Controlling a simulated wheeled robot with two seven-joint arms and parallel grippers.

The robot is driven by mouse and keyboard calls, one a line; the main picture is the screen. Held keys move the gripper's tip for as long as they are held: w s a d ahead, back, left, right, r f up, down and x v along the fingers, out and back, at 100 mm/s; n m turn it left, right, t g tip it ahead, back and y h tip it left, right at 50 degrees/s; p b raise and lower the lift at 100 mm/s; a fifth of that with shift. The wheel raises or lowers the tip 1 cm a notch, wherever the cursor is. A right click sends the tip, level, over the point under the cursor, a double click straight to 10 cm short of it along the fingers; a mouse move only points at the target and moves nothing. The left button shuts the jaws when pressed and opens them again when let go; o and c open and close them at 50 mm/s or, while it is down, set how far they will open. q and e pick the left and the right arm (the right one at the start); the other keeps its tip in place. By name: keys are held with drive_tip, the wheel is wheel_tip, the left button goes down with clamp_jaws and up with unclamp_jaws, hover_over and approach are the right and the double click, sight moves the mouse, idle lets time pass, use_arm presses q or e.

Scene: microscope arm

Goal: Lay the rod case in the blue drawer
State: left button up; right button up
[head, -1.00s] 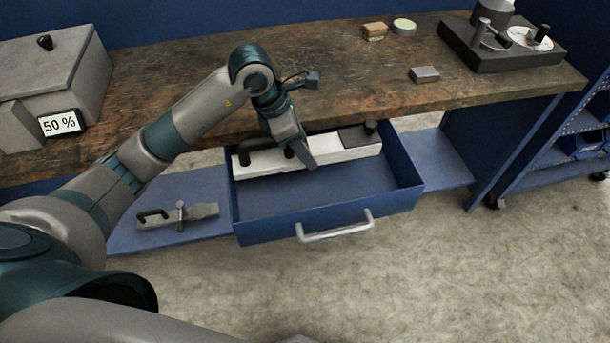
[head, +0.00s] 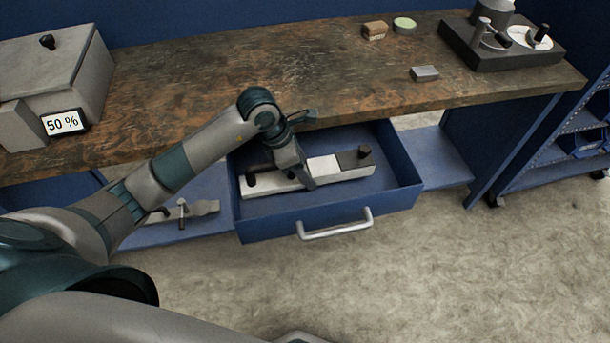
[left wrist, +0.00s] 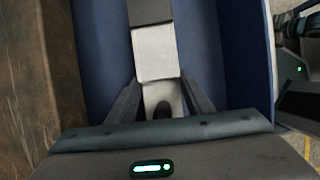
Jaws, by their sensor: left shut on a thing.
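The rod case (head: 336,173) is a long white bar with a dark grey section and a black knob at its right end and a black handle at its left. It lies lengthwise and roughly level inside the open blue drawer (head: 392,205). My left gripper (head: 306,182) is shut on the case near its middle, its fingers reaching down from above. In the left wrist view the case (left wrist: 155,52) runs between both fingers (left wrist: 160,88), with blue drawer floor on each side. I cannot tell whether the case touches the drawer floor. My right gripper is not seen.
The drawer's pale handle (head: 335,225) faces front. The wooden bench top (head: 190,75) overhangs the drawer's back. A grey clamp-like part (head: 200,208) lies on the blue shelf left of the drawer. A grey block (head: 425,73) sits on the bench. The drawer's front floor is free.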

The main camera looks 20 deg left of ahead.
use_arm(q)
drive_tip(key=shift+f, duration=1.45)
drive_tip(key=shift+f, duration=0.15)
drive_tip(key=o, duration=1.6)
drive_tip(key=shift+c, duration=0.2)
drive_tip(key=shift+r, duration=0.2)
